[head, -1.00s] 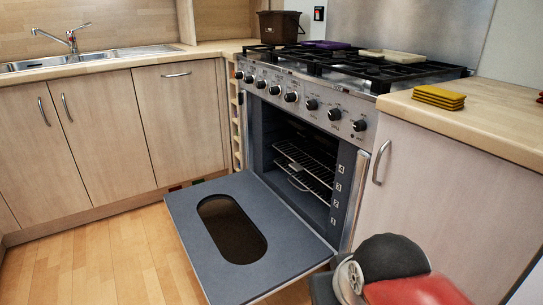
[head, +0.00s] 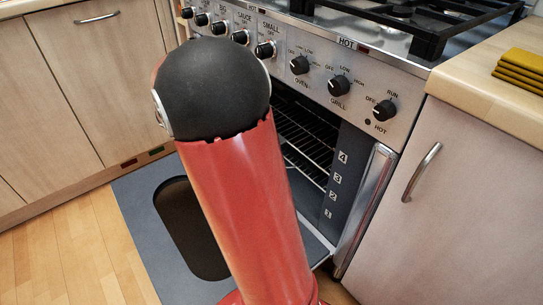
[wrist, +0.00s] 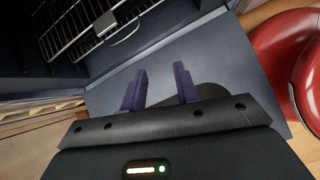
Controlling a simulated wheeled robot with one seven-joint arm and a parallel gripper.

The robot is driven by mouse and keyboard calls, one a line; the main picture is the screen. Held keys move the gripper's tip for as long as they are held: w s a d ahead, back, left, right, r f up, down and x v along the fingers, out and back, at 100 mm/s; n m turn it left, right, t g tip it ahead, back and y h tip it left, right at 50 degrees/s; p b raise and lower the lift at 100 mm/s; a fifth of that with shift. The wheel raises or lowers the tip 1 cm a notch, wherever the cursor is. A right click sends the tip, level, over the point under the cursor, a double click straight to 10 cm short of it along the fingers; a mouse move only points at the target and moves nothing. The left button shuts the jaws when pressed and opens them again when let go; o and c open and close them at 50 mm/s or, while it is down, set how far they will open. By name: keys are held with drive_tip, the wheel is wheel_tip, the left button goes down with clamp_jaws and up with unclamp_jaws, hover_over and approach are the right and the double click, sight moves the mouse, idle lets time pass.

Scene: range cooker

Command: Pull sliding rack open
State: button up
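The oven's wire rack (head: 305,133) sits inside the open cavity, partly hidden behind my red arm in the head view. In the wrist view the silvery rack (wrist: 72,30) is at the upper left, with a small grey tab at its front edge. My gripper (wrist: 160,69) has two dark purple fingers spread apart with nothing between them. It is over the lowered oven door (wrist: 108,92), below and apart from the rack in the picture. The gripper is hidden in the head view.
The lowered door (head: 135,205) with its dark oval window lies in front of the oven. A control panel with several knobs (head: 338,85) is above the cavity. A cupboard (head: 440,220) with a metal handle stands at the right. Wood floor (head: 75,250) is free at the left.

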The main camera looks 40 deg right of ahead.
drive_tip(key=w+d+f+n+h+b, duration=0.1)
drive_tip(key=w+d+f+n+h, duration=0.2)
drive_tip(key=d+f+n, duration=0.5)
drive_tip(key=w+d+f+n+h, duration=0.35)
drive_tip(key=f+n, duration=0.25)
drive_tip(key=f, duration=0.3)
drive_tip(key=w+d+f+n+h+b, duration=0.1)
drive_tip(key=w+d+f+n+h, duration=0.2)
drive_tip(key=d+f+n, duration=0.5)
drive_tip(key=shift+m, duration=0.4)
drive_tip(key=d, duration=0.2)
drive_tip(key=d+f, duration=0.1)
drive_tip(key=d, duration=0.3)
drive_tip(key=shift+s+f, duration=0.3)
drive_tip(key=shift+s, duration=0.05)
clamp_jaws()
